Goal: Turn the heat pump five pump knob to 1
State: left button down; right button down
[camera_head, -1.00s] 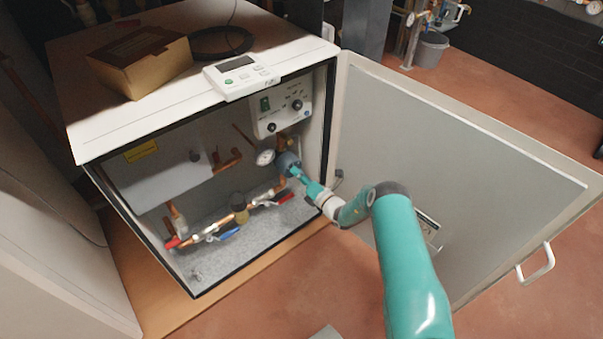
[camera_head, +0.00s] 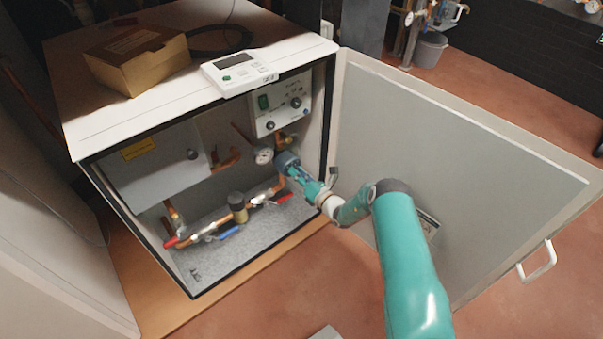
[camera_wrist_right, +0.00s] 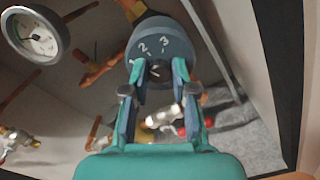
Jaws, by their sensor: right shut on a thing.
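The heat pump cabinet (camera_head: 110,133) stands open, and my right arm reaches into its right side. The pump (camera_head: 287,160) is a round dark grey-blue body on copper pipe. My right gripper (camera_wrist_right: 159,78) is shut on the knob, with one finger on each side. It also shows in the head view (camera_head: 296,173). The knob's pointer and the digit 1 cannot be made out. My left gripper is not in view.
A pressure gauge (camera_head: 263,155) sits just left of the pump. Pipes with red and blue valve handles (camera_head: 228,232) run below. The open door (camera_head: 450,150) stands right of my arm. A cardboard box (camera_head: 138,62) and a white control unit (camera_head: 239,73) are on top.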

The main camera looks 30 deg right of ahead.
jog(key=shift+s+f+n+b, duration=0.1)
jog(key=shift+f+n+b, duration=0.1)
jog(key=shift+n, duration=0.95)
jog(key=shift+s+f+n+b, duration=0.1)
jog(key=shift+f+n, duration=0.1)
jog(key=shift+n, duration=0.95)
jog(key=c, duration=0.9)
grip_release()
jog(key=shift+c, duration=0.2)
jog(key=shift+w+r, duration=0.1)
jog(key=shift+r, duration=0.1)
jog(key=s, duration=1.2)
jog(key=shift+d, duration=0.4)
